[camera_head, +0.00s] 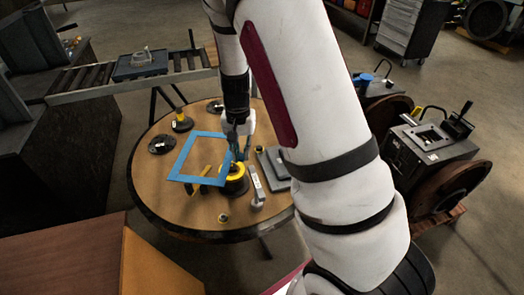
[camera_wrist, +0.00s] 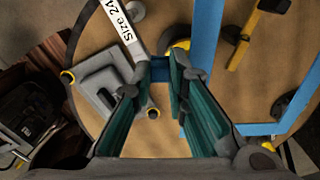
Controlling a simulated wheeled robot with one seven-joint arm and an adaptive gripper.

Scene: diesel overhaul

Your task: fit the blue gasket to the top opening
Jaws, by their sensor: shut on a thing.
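The blue gasket (camera_head: 183,158) is a thin, square, open frame, held above the round table at its right side. My gripper (camera_head: 238,150) is shut on that side. In the wrist view, my gripper (camera_wrist: 174,72) has its fingers around a blue strip, and more of the gasket (camera_wrist: 204,35) extends up and to the right. A dark boxy housing (camera_head: 432,148) with a square opening in its top stands at the right, well apart from the gasket. I cannot tell for sure whether this is the top opening meant.
The round wooden table (camera_head: 150,185) carries a yellow-black spool (camera_head: 236,182), a grey tool with a white "Size 24" label (camera_wrist: 124,28), a grey plate-like part (camera_wrist: 112,82) and small parts. A roller conveyor (camera_head: 95,82) is behind. Open floor lies beyond the housing.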

